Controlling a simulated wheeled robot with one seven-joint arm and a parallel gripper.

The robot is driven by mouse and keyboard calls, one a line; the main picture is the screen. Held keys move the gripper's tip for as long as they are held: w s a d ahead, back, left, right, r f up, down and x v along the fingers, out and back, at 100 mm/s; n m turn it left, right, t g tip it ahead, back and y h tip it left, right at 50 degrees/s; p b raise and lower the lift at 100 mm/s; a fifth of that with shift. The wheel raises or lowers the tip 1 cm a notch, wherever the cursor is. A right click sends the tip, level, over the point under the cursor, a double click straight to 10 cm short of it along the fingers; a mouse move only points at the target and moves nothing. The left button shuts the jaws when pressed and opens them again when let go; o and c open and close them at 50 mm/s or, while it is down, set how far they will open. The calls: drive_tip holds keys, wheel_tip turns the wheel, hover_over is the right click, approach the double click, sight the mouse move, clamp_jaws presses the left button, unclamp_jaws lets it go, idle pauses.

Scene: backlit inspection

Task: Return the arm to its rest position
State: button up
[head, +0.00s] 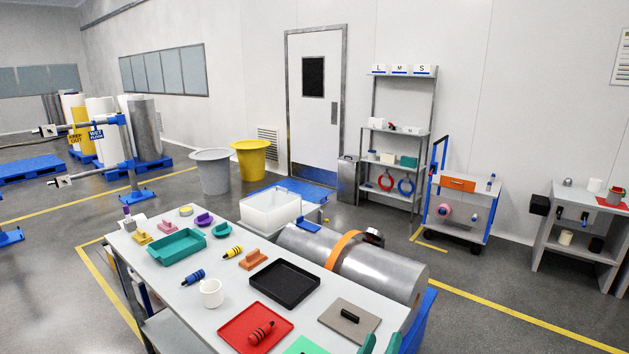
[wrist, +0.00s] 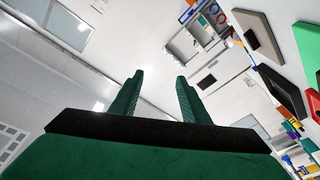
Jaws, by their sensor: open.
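My gripper (wrist: 160,82) shows in the wrist view with its two green fingers spread apart and nothing between them. In the head view its green fingertips (head: 381,344) just enter the bottom edge, beside the near right corner of the grey workbench (head: 200,322). The rest of my arm is outside the head view. The wrist view is strongly tilted, with the room's walls and a ceiling light behind the fingers. A grey-brown board with a black handle (head: 348,321) lies on the bench near the fingertips; I see no contact with it.
The bench holds a red tray (head: 252,341) with a striped red cylinder, a black tray (head: 284,293), a white mug (head: 211,293) and a teal tray (head: 164,250). A large metal cylinder with an orange band (head: 395,277) lies behind it.

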drive_tip(key=s+a+f+n+y, duration=0.2)
drive_tip(key=s+a+f+y, duration=0.15)
drive_tip(key=s+f, duration=0.55)
drive_tip(key=s+a+f+n+y, duration=0.3)
drive_tip(key=s+f+y, duration=0.2)
drive_tip(key=s+f, duration=0.4)
drive_tip(key=s+a+f+m, duration=0.1)
drive_tip(key=s+a+m, duration=0.2)
drive_tip(key=s, duration=0.7)
drive_tip(key=s+a+m+g, duration=0.1)
drive_tip(key=s+a+m, duration=0.2)
drive_tip(key=s, duration=0.7)
drive_tip(key=shift+a+f+g+y, duration=0.3)
drive_tip(key=shift+a+f+y, duration=0.15)
drive_tip(key=shift+a, duration=0.15)
drive_tip(key=shift+c, duration=1.4)
